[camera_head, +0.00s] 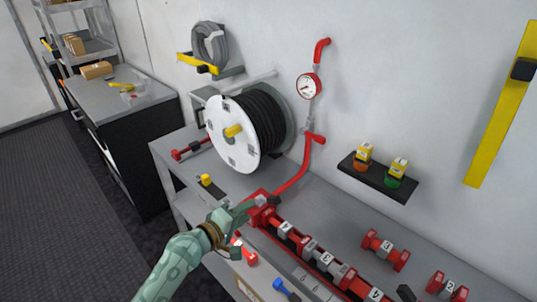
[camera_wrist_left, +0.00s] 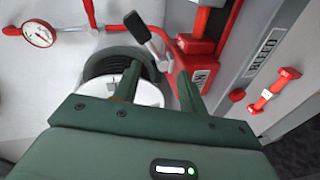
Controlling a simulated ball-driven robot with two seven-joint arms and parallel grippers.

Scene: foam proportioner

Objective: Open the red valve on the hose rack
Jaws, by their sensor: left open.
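A red valve handle (camera_head: 316,137) sits on the red pipe below the round gauge (camera_head: 309,86), beside the hose reel (camera_head: 240,130). In the wrist view a red handle (camera_wrist_left: 118,25) shows at the top, right of the gauge (camera_wrist_left: 38,33); it looks like the same valve. My left gripper (camera_head: 264,203) is open by the red block (camera_head: 260,212) at the pipe's lower end, below and left of the valve handle. In the wrist view its fingers (camera_wrist_left: 158,95) are apart, with a black-knobbed lever (camera_wrist_left: 145,32) just beyond them. I see no contact with the valve.
The grey bench (camera_head: 330,200) carries a red manifold (camera_head: 320,257) with numbered sections. Red couplings (camera_head: 385,250) lie to its right. A black wall shelf (camera_head: 378,176) holds two yellow-tagged items. A red coupling (camera_wrist_left: 275,90) also shows in the wrist view. Dark floor is clear at left.

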